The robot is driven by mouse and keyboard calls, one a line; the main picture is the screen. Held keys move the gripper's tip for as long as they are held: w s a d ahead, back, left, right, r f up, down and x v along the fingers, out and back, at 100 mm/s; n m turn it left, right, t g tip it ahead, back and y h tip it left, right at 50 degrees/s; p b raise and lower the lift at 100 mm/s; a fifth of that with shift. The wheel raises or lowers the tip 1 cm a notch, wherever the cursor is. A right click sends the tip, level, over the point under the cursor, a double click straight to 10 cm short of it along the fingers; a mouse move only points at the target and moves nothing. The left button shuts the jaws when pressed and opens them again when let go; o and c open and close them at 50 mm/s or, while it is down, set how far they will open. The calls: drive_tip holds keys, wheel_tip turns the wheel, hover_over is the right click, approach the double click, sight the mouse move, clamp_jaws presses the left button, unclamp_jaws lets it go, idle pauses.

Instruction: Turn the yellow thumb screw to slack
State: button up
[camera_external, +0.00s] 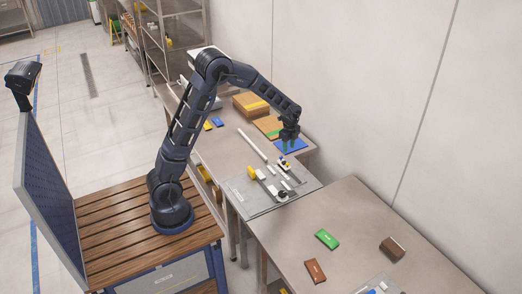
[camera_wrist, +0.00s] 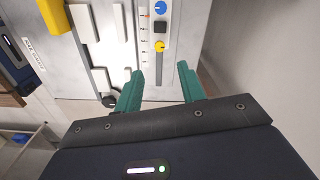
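The yellow thumb screw (camera_wrist: 160,46) is a small round knob on a light vertical strip in the wrist view. It sits below a black square part and a blue knob (camera_wrist: 160,7), beside a scale with orange marks. My gripper (camera_wrist: 159,71) has two teal fingers, spread apart with nothing between them. The screw lies just beyond the fingertips, roughly in line with the gap, and is not touched. In the external view my gripper (camera_external: 289,146) hangs over the far side of the grey panel (camera_external: 240,192); the screw is too small there to make out clearly.
The panel also carries raised white bars (camera_wrist: 84,22), a larger yellow part (camera_wrist: 55,16) and a black round knob (camera_wrist: 109,101). A blue mat (camera_external: 302,147) and cardboard boxes (camera_external: 251,104) lie behind. A wall stands close on the right.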

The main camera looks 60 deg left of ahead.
sight(288, 163)
wheel_tip(288, 163, down, 10)
idle(0.5)
clamp_jaws()
